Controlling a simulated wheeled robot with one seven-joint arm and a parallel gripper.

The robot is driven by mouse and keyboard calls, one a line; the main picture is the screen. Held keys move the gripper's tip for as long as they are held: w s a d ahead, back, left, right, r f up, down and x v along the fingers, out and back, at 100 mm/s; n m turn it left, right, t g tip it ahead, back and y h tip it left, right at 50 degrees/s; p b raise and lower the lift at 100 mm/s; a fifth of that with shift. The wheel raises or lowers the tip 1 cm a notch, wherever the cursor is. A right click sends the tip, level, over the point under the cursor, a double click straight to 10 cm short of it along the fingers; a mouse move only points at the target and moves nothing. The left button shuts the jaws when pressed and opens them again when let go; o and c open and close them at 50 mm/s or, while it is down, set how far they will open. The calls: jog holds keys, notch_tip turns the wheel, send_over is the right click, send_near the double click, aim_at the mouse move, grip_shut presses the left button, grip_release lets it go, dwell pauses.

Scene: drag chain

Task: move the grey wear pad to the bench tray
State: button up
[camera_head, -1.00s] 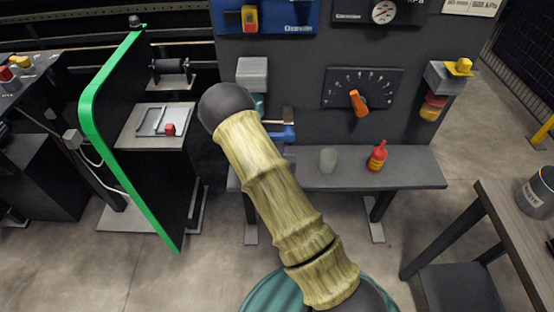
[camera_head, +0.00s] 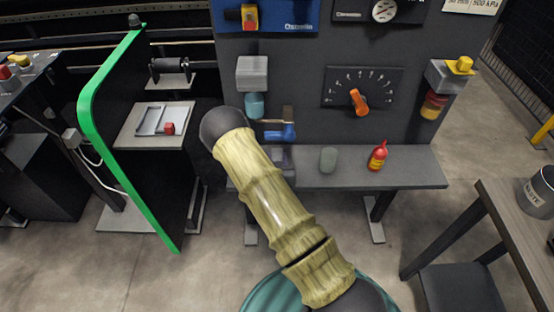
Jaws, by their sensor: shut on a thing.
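My arm in its yellow-brown sleeve crosses the middle of the view, ending in a dark rounded joint at the upper left. My gripper is not visible, hidden behind or beyond the arm. I cannot make out the grey wear pad for certain. A dark, low, tray-like thing (camera_head: 283,160) sits at the left of the grey bench (camera_head: 410,170), partly covered by my arm; I cannot tell whether it is the bench tray. A small grey-green rounded piece (camera_head: 328,159) stands on the bench to its right.
A wooden table (camera_head: 505,205) is at right.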

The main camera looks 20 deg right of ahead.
jog(key=o, duration=1.1)
jog(key=shift+f, duration=0.1)
jog(key=shift+r, duration=0.2)
jog(key=v, duration=1.2)
jog(key=shift+a+f+b, duration=0.1)
jog(key=shift+b, duration=0.2)
